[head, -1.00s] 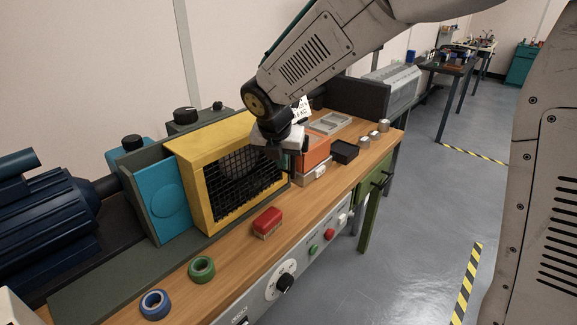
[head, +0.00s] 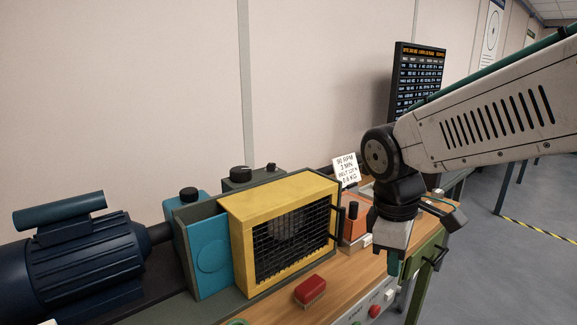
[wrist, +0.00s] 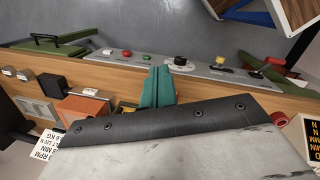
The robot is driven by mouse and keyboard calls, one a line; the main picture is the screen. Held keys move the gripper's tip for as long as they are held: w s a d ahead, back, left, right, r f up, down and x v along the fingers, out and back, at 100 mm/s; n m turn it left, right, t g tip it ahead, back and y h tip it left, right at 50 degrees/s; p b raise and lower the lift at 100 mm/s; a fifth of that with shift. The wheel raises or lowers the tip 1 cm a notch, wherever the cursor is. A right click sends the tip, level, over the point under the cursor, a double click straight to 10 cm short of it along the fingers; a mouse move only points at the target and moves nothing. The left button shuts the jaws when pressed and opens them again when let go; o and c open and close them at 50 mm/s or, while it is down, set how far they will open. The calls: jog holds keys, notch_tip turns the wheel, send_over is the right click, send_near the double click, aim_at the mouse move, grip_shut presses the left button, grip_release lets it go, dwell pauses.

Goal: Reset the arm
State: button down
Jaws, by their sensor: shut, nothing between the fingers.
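My arm reaches in from the right in the head view. My gripper (head: 393,266) points down over the right part of the bench, to the right of the yellow guard (head: 262,197), with nothing in it. In the wrist view its teal fingers (wrist: 157,86) are together, seen above the wooden bench edge and grey control panel. The arm hides part of the bench top behind it.
A red-topped block (head: 310,290) lies on the wooden bench top in front of the guard. An orange box (head: 354,225) and a white sign (head: 346,170) stand close behind my gripper. A blue motor (head: 85,250) is at left. A dark display board (head: 418,80) hangs behind.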

jog(key=s+d+r+m+y, duration=0.1)
jog(key=s+d+m, duration=0.3)
jog(key=s, duration=0.4)
jog(key=s+d+r+m+t, duration=0.1)
jog(key=s+d+m, duration=0.3)
jog(key=s+m, duration=0.3)
jog(key=shift+s+m+y, duration=0.3)
jog(key=shift+s+y, duration=0.1)
jog(key=shift+s, duration=0.1)
